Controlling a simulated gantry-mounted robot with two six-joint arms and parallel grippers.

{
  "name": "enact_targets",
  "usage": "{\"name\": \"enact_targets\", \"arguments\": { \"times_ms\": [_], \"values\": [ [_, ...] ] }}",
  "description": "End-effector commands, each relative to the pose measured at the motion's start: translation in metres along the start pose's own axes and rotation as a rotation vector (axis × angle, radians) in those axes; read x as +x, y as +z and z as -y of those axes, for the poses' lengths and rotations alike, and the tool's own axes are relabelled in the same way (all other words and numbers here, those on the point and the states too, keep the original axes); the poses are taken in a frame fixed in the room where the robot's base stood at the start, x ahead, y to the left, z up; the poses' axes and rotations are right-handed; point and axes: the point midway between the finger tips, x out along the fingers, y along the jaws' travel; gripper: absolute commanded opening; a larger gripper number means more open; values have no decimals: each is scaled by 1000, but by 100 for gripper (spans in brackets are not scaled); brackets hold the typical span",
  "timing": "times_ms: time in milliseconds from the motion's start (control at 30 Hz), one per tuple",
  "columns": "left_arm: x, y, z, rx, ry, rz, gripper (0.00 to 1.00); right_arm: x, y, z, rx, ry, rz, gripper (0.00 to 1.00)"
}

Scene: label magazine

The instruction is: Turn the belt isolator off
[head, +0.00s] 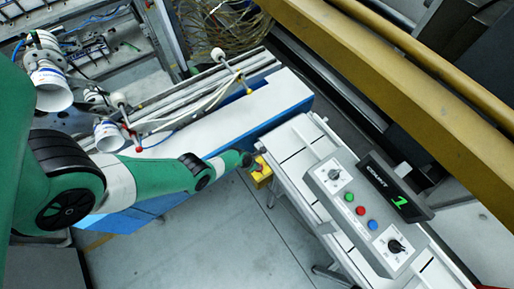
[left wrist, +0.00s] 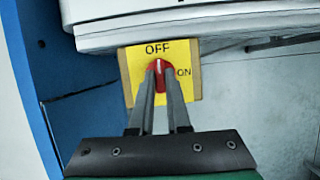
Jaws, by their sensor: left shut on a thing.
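The belt isolator is a yellow plate (left wrist: 133,62) with a red knob (left wrist: 159,70), seen in the left wrist view below a pale machine edge. OFF is printed above the knob and ON to its right. The visible part of the knob looks upright, its top toward OFF; its lower part is hidden between the fingers. My left gripper (left wrist: 160,82) is shut on the knob. In the head view the yellow isolator (head: 265,181) shows beside the conveyor's end, with my left gripper (head: 259,164) over it and partly hiding it. My right gripper is not in view.
A grey control panel (head: 362,210) with a dial, coloured buttons, a black knob and a display reading 1 stands on the white conveyor (head: 302,158) to the right. A blue-sided machine (head: 255,115) lies behind my arm. Grey floor (head: 225,235) is open below.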

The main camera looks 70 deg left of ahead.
Motion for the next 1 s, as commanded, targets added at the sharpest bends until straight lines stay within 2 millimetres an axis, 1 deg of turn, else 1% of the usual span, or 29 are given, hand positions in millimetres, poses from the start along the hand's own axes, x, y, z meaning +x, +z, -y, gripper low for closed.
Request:
{"name": "enact_targets", "arguments": {
  "times_ms": [300,700,733,867,900,1000],
  "values": [
    [0,-1,0,-44,21,-2,0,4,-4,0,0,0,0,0],
    [0,-1,1,-48,22,-3,0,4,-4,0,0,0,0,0],
    [0,-1,1,-48,22,-3,20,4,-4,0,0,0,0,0],
    [0,-1,1,-47,22,-3,44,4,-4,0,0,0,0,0],
    [0,-1,1,-47,22,-3,45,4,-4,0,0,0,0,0],
    [0,-1,1,-47,22,-3,45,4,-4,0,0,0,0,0]
  ]
}}
